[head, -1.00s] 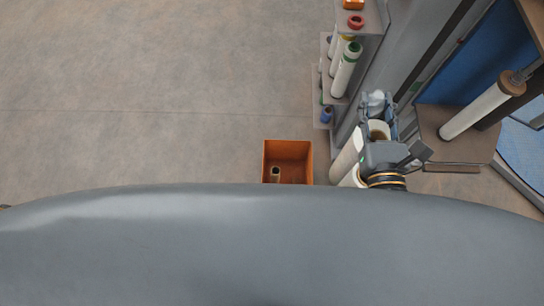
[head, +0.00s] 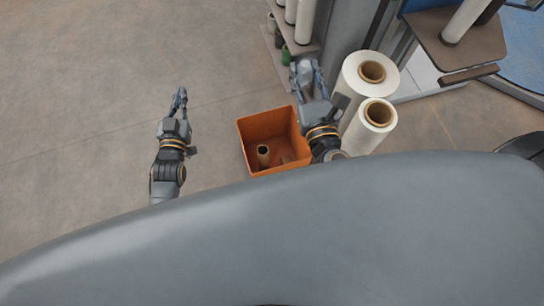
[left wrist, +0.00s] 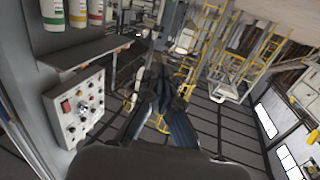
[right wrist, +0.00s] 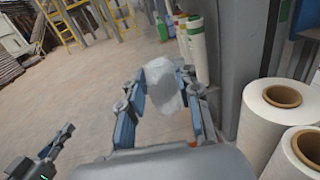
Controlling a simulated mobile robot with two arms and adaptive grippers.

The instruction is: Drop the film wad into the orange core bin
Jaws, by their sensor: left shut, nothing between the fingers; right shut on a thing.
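The orange core bin (head: 258,132) stands on the floor between my two arms in the head view, with a brown core (head: 263,151) inside. My right gripper (head: 306,73) is just beyond the bin's right side, shut on the pale, translucent film wad (head: 305,66). In the right wrist view the film wad (right wrist: 164,84) sits between the blue-padded fingers of the right gripper (right wrist: 170,98). My left gripper (head: 181,94) is shut and empty, out to the left of the bin. The left wrist view shows its fingers (left wrist: 160,88) close together.
Two large white film rolls (head: 372,75) stand right of my right arm. A shelf with rolls (head: 290,40) is behind the right gripper, beside a grey column (head: 352,25). In the left wrist view a control panel (left wrist: 77,108) is at left. The floor left of the bin is clear.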

